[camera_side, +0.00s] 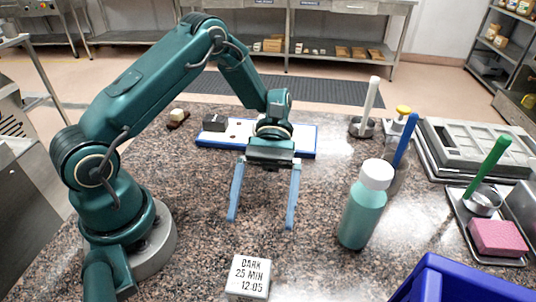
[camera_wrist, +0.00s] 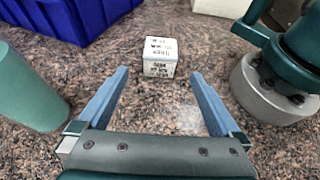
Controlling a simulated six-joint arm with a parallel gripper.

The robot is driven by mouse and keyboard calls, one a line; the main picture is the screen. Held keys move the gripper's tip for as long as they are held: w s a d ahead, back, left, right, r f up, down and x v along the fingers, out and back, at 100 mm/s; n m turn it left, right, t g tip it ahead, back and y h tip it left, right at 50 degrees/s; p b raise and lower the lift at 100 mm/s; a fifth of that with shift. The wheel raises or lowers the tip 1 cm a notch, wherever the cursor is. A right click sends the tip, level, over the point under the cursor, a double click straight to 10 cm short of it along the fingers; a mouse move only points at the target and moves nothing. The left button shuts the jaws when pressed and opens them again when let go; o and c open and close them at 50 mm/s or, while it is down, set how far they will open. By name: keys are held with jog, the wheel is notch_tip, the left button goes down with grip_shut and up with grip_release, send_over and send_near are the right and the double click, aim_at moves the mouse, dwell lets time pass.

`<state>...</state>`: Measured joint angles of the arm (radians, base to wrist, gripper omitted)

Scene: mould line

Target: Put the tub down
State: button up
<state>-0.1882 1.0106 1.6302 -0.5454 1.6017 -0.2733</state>
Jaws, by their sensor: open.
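A small white square tub (camera_side: 248,277) marked "DARK 25 MIN 12:05" sits upright on the speckled counter, near the front edge of the side view. In the wrist view the tub (camera_wrist: 160,58) stands just beyond my fingertips, roughly centred between them, with writing on its top and front. My gripper (camera_side: 261,222) points down with its two blue fingers wide apart and nothing between them. In the wrist view my gripper (camera_wrist: 160,73) is also open and apart from the tub.
A green bottle with a white cap (camera_side: 362,205) stands right of my gripper. A blue bin (camera_side: 465,287) is at the front right. A blue-edged white board (camera_side: 310,140) lies behind my gripper. Trays, a pink block (camera_side: 497,237) and upright handled tools fill the right. The counter around the tub is clear.

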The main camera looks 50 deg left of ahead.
jog(key=shift+w+a+r, duration=0.25)
jog(key=shift+w+a, duration=0.05)
jog(key=shift+a, duration=0.05)
jog(key=shift+a+r+m+t+y, duration=0.15)
jog(key=shift+r+m+t+y, duration=0.25)
jog(key=shift+r+y, duration=0.2)
jog(key=s+a+r+m+t+y, duration=0.2)
jog(key=a+r+m+t+y, duration=0.1)
jog(key=t, duration=0.4)
jog(key=s+a+r+m+t+y, duration=0.2)
jog(key=a+r+m+t+y, duration=0.1)
jog(key=r+m+t+y, duration=0.2)
jog(key=shift+s+r+t, duration=0.25)
jog(key=shift+r+t, duration=0.5)
jog(key=shift+t, duration=0.45)
